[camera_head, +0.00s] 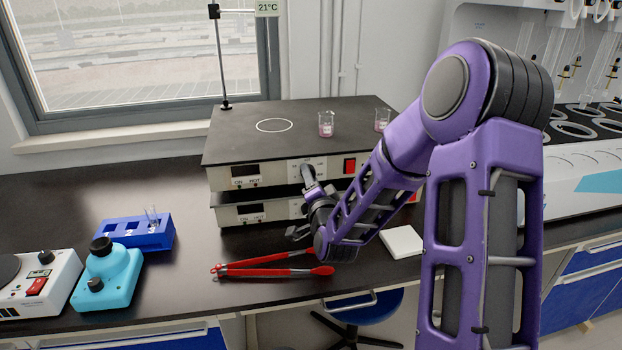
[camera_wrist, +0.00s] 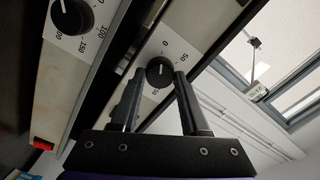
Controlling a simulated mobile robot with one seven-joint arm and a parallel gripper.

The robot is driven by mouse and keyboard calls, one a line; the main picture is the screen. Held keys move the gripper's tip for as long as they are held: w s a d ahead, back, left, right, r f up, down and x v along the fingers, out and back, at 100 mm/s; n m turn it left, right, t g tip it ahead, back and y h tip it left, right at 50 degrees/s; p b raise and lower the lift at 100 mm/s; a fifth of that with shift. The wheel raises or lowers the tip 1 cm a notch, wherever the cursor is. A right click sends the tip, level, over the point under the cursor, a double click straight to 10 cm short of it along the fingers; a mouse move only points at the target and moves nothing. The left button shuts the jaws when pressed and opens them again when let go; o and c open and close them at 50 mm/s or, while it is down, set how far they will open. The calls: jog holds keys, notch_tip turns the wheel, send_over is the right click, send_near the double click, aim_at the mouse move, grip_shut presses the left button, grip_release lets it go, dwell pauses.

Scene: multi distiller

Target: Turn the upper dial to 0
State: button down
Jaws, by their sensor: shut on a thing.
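Two black-topped hot plates are stacked on the bench, the upper one (camera_head: 260,150) and the lower one (camera_head: 250,212). In the wrist view the upper dial (camera_wrist: 160,72) is a round black knob on a white scale with 0 and 50 readable near it. Its pointer setting is too small to read surely. My gripper (camera_wrist: 157,80) has one finger on each side of this knob and is shut on it. The lower dial (camera_wrist: 72,15) shows at the upper left of the wrist view, free of the fingers. In the head view my gripper (camera_head: 308,178) hides the upper dial.
Beakers (camera_head: 326,123) stand on the upper plate. A red switch (camera_head: 349,166) is right of my gripper. Red-handled tongs (camera_head: 270,270) lie in front. A blue rack (camera_head: 140,232) and a turquoise device (camera_head: 107,280) stand left; a white pad (camera_head: 402,241) lies right.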

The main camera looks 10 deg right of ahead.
jog(key=shift+d, duration=0.1)
dwell(0.3)
jog(key=shift+c, duration=2)
grip_release()
jog(key=shift+s, duration=0.1)
